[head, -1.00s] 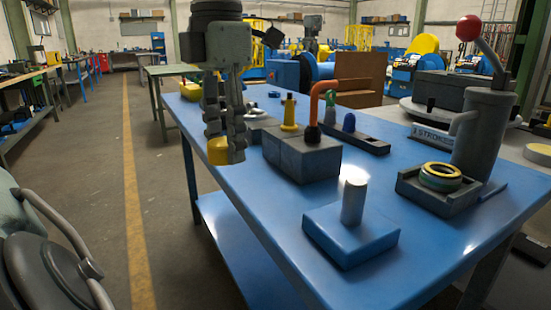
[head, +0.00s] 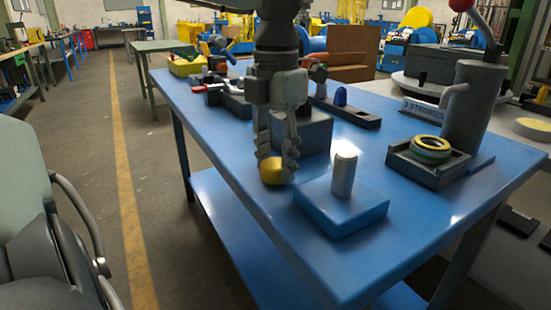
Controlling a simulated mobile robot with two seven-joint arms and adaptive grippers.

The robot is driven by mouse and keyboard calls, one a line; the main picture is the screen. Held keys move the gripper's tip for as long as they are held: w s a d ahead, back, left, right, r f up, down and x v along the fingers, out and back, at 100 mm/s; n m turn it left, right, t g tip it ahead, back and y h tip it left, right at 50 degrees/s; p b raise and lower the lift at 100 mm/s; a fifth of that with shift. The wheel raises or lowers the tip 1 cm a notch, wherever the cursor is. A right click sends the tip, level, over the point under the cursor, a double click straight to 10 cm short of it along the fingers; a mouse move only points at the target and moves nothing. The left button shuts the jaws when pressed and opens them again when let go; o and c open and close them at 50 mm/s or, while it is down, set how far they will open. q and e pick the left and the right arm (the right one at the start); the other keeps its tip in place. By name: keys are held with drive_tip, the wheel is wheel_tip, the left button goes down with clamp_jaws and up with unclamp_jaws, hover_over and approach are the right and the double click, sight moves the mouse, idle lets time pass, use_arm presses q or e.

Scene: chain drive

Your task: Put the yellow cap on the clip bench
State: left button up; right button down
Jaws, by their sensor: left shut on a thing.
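The yellow cap (head: 271,171) is at the fingertips of my left gripper (head: 277,165), which hangs pointing down and is shut on it. The fingers hide part of the cap. The cap is above the near left part of the blue bench (head: 258,212); I cannot tell the exact gap below it. I cannot tell for sure whether this blue bench is the clip bench. My right gripper is not in view.
Right of the cap stands a blue block with an upright metal post (head: 344,175). A dark grey block (head: 315,133) is behind the gripper. A rack with a blue peg (head: 341,97) stands farther back. A tray with stacked rings (head: 395,160) and a lever press (head: 474,105) are at right.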

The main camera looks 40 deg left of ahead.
sight(276, 162)
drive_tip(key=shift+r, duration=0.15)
use_arm(q)
drive_tip(key=shift+f, duration=0.15)
drive_tip(key=o, duration=1.1)
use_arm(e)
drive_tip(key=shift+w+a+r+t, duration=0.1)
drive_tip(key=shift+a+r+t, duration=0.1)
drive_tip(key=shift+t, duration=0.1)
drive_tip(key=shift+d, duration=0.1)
use_arm(q)
drive_tip(key=shift+r, duration=0.35)
wheel_tip(276, 162, up, 12)
drive_tip(key=shift+f+p, duration=0.1)
drive_tip(key=shift+p, duration=0.35)
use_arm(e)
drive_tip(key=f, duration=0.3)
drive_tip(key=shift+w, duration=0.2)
